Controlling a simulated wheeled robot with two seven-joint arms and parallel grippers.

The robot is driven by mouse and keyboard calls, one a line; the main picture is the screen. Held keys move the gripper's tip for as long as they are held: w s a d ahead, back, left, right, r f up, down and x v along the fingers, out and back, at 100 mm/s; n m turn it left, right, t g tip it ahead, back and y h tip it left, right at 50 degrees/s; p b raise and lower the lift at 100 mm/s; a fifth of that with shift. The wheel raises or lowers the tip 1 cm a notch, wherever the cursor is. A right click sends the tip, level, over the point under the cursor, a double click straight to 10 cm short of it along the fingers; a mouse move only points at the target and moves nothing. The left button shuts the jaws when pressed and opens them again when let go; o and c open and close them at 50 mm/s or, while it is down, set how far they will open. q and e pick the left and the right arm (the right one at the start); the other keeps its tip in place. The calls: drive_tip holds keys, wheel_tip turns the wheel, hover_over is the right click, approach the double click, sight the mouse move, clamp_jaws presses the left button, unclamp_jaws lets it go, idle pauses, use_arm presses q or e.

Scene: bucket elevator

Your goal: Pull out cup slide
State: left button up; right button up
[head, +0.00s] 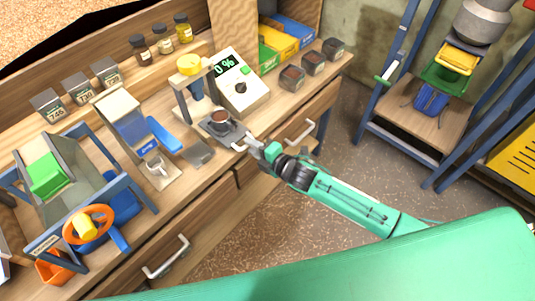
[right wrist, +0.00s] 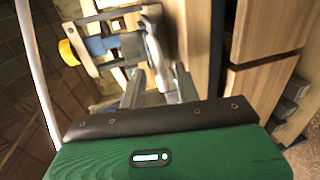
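The cup slide (head: 226,130) is a grey tray at the foot of a small press-like stand with a yellow knob (head: 189,64). A dark round cup (head: 219,117) with brown contents sits on the slide. A pale handle (head: 239,145) is at the slide's front end. My right gripper (head: 251,145) is at this handle. In the right wrist view, the two fingers of my right gripper (right wrist: 158,85) stand apart, with the pale curved handle (right wrist: 155,50) between or just beyond their tips. Contact cannot be made out. My left gripper is not in view.
A display unit (head: 240,82) reading 0 % stands behind the slide. A blue-handled device (head: 130,120) and a hopper with an orange wheel (head: 88,223) stand to the left. Small dark boxes (head: 292,78) line the right. Drawer handles (head: 300,132) stick out from the bench front.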

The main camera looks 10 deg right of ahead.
drive_tip(key=b+v, duration=0.2)
drive_tip(key=v, duration=1.1)
drive_tip(key=shift+s+d+f, duration=0.1)
drive_tip(key=shift+f, duration=0.05)
drive_tip(key=w+d+f+m+g+h, duration=0.15)
drive_tip(key=d+f+m, duration=0.25)
drive_tip(key=f, duration=0.6)
drive_tip(key=d+f+m+t+h, duration=0.1)
drive_tip(key=d+f+m+h, duration=0.25)
drive_tip(key=f, duration=0.55)
drive_tip(key=s+d+f+m+g+h, duration=0.1)
drive_tip(key=s+d+f+m+g, duration=0.2)
drive_tip(key=f, duration=0.5)
drive_tip(key=s+d+f+m+h, duration=0.1)
drive_tip(key=s+d+f+m, duration=0.2)
drive_tip(key=s+f, duration=0.35)
drive_tip(key=s+d+f+m+g+h, duration=0.2)
drive_tip(key=s+f+m+g, duration=0.25)
drive_tip(key=s+f, duration=0.9)
drive_tip(key=s+a+f+m+g, duration=0.1)
drive_tip(key=s+f, duration=0.3)
drive_tip(key=s, duration=0.5)
drive_tip(key=s+a+f+m+g, duration=0.2)
drive_tip(key=s+a+f+m, duration=0.1)
drive_tip(key=s, duration=0.7)
drive_tip(key=shift+s+f+m, duration=0.25)
drive_tip(key=shift+f+m, duration=0.15)
drive_tip(key=shift+f, duration=0.1)
